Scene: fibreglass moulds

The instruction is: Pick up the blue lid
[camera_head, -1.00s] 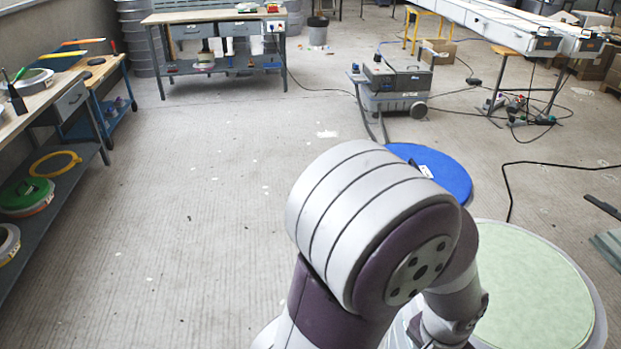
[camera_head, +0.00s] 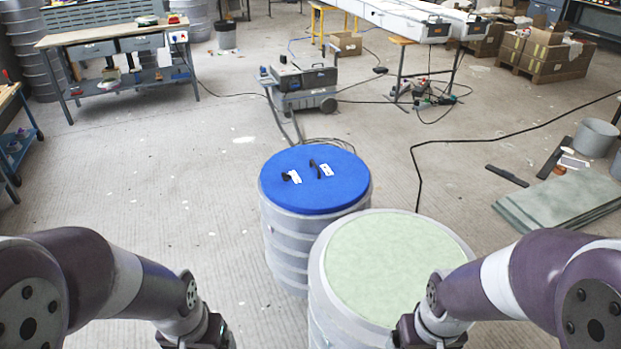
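The blue lid (camera_head: 318,196) is a flat round disc lying on top of a grey ribbed drum (camera_head: 290,236), ahead of me near the middle of the view. It has two dark handles with white tags. My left arm comes in at the lower left, and the start of its gripper (camera_head: 212,338) shows at the bottom edge, left of the drum. My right arm comes in at the lower right, with the start of its gripper (camera_head: 408,338) in front of the second drum. The fingers of both grippers are cut off by the bottom edge. Neither touches the lid.
A second drum with a pale green top (camera_head: 398,265) stands close in front and right of the blue-lidded one. A wheeled grey machine (camera_head: 302,88) with hoses stands behind. Green sheets (camera_head: 560,200) and a black cable (camera_head: 416,165) lie to the right.

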